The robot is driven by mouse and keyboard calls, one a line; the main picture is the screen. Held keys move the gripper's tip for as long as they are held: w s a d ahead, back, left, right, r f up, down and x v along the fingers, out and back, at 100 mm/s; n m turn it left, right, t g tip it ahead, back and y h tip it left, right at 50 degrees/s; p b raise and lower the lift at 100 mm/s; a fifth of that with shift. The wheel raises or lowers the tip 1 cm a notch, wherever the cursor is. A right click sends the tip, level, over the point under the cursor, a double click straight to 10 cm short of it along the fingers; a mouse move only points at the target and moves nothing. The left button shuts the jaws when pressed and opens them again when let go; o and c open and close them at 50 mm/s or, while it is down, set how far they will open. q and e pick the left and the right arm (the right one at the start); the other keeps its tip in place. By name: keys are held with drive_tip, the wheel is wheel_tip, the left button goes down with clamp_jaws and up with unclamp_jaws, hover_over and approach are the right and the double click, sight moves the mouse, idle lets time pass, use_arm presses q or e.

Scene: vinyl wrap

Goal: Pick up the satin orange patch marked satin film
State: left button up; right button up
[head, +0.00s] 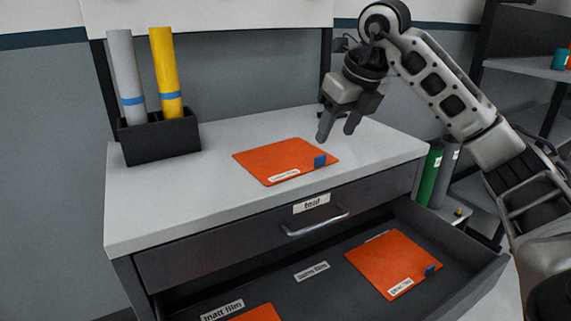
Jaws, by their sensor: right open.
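An orange patch (278,157) with a blue tab and a small white label lies flat on the grey cabinet top. Its label is too small to read surely. A second orange patch (388,258), also with a blue tab and a label, lies in the right part of the open drawer. A third orange patch (257,313) is cut off by the bottom edge of the view. My right gripper (337,133) is open and empty, pointing down above the cabinet top, beyond the right end of the first patch. My left gripper is out of view.
The drawer (480,276) stands open below a shut drawer marked "teal" (312,203). Drawer labels include "matt film" (222,310) and a blurred one (312,271). A black holder (158,140) with grey and yellow rolls stands on the top's left. Green and grey rolls (429,176) stand right.

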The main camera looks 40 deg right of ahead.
sight(321, 162)
drive_tip(key=x, duration=0.3)
drive_tip(key=shift+w+f, duration=0.2)
drive_tip(key=shift+f, duration=0.1)
drive_tip(key=x, duration=0.3)
drive_tip(key=b+x, duration=0.1)
drive_tip(key=x, duration=0.1)
drive_tip(key=shift+w+d, duration=0.3)
drive_tip(key=shift+d, duration=0.05)
drive_tip(key=shift+r, duration=0.1)
clamp_jaws()
